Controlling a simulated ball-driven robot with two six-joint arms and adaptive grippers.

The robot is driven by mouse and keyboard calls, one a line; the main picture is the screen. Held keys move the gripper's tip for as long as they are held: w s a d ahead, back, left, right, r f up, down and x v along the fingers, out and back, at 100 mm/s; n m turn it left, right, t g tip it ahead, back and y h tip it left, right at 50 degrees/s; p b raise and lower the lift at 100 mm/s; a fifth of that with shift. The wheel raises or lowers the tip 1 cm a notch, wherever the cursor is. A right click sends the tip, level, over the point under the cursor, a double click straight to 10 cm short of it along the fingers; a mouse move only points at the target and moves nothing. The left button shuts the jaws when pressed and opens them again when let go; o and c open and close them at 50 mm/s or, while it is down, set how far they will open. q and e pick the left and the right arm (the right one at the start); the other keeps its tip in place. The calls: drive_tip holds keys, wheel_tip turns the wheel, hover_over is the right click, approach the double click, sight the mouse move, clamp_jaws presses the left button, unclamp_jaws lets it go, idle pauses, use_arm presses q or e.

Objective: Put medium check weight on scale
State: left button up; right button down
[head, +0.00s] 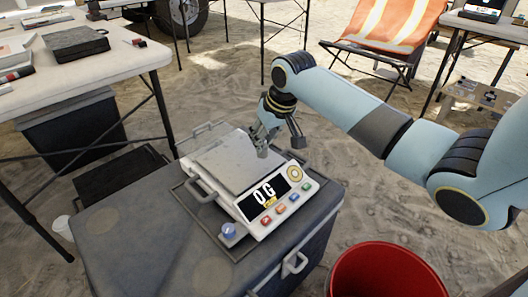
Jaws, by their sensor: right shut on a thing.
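The white scale (210,195) sits on top of a grey case, its display reading 0 G. Its flat weighing plate (215,165) has nothing visible resting on it. My right gripper (279,147) is above the back right part of the scale, pointing down. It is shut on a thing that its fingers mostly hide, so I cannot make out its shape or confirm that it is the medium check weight. A small blue-and-white round piece (228,231) is at the scale's front left corner. My left gripper is out of view.
The grey case (140,235) has free lid space left of the scale. A red bucket (385,270) stands at the front right. A white table (95,65) with books and tools is at upper left. An orange striped chair (388,25) is behind.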

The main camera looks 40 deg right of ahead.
sight(266, 146)
wheel_tip(266, 146, down, 3)
drive_tip(key=shift+s+f+b, duration=0.1)
drive_tip(key=shift+f+b, duration=0.05)
drive_tip(key=shift+b, duration=0.45)
drive_tip(key=c, duration=1.2)
unclamp_jaws()
drive_tip(key=shift+o, duration=0.2)
